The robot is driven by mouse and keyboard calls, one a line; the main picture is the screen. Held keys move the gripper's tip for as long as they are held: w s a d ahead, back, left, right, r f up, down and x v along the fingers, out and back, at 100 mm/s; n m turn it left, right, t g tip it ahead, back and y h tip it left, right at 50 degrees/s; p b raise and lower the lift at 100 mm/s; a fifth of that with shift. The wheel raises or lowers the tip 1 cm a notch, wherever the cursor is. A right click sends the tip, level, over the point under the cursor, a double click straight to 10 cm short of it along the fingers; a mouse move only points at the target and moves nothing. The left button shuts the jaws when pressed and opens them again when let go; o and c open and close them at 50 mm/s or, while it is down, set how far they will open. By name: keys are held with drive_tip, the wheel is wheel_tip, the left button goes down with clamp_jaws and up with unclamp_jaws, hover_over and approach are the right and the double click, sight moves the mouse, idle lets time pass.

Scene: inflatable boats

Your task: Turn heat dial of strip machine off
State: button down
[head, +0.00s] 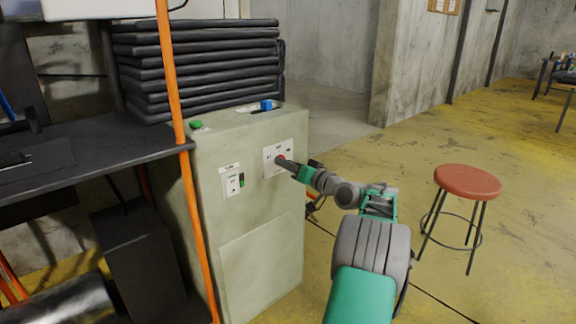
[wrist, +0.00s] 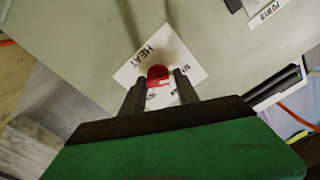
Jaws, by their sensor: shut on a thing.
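The strip machine (head: 250,220) is a pale green-grey cabinet left of centre in the head view. Its heat dial (wrist: 157,73) is red and sits on a white plate marked HEAT (wrist: 187,68) in the wrist view. My gripper (wrist: 157,84) has a finger on each side of the dial and is shut on it. In the head view my gripper (head: 281,161) reaches the plate from the right and hides most of the dial. The dial's exact setting cannot be read.
Black folded sheets (head: 200,65) are stacked behind the machine. An orange post (head: 181,120) and dark bench (head: 90,150) stand left. A red stool (head: 468,182) stands right on open yellow floor.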

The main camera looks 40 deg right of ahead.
drive_tip(key=c, duration=0.9)
unclamp_jaws()
drive_tip(key=s+p, duration=0.2)
drive_tip(key=s, duration=0.6)
drive_tip(key=shift+d, duration=0.1)
